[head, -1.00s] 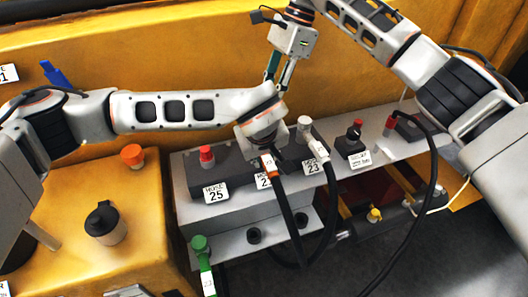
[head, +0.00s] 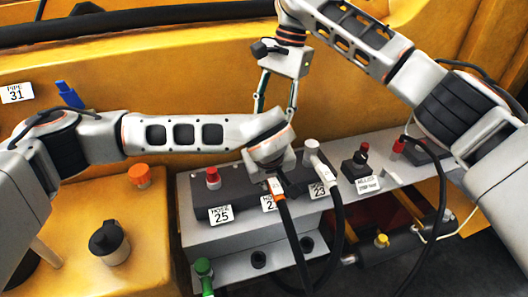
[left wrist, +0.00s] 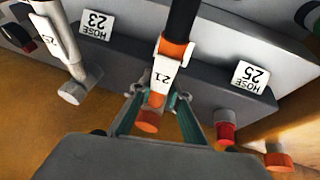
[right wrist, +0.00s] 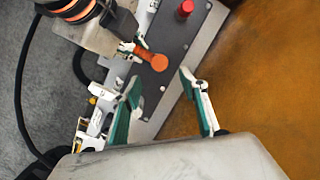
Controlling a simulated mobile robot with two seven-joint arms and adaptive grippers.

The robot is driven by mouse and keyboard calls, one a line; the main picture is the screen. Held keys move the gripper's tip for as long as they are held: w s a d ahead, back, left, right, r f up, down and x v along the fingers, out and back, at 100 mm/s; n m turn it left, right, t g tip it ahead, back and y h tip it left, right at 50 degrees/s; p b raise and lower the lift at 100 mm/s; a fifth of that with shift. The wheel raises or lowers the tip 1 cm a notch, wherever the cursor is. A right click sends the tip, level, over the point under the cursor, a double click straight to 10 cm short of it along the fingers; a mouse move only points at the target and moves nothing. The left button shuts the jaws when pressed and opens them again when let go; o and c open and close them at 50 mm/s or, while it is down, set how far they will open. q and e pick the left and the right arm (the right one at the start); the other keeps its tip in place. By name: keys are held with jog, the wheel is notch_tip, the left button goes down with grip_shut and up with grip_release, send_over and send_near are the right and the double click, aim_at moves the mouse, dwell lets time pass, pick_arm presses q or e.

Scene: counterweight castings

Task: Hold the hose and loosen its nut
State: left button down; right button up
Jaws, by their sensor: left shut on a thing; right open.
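The hose (head: 290,225) is black with an orange-and-white end fitting labelled 21 (left wrist: 165,74). It meets the grey manifold block. My left gripper (left wrist: 155,100) is shut on this fitting; in the head view my left wrist covers most of the grip. The orange nut (right wrist: 155,62) is round and shows at the end of the fitting in the right wrist view; it also shows in the left wrist view (left wrist: 148,122). My right gripper (right wrist: 162,84) is open and empty, with the nut ahead of its fingers and apart from them. In the head view it (head: 276,112) hangs above my left wrist.
A second hose with a white nut (head: 311,147), labelled 23, stands close on the right. A red cap (head: 213,177) by the HOSE 25 label is on the left. A black-lidded cup (head: 108,243) and an orange cap (head: 139,176) stand on the yellow surface.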

jog(key=f+n, duration=0.3)
jog(key=a+f+n+h, duration=0.1)
jog(key=f+n, duration=0.2)
jog(key=n, duration=0.1)
jog(key=s+a+f+n+t+h, duration=0.1)
jog(key=f+n, duration=0.3)
dwell(0.6)
jog(key=c, duration=1.1)
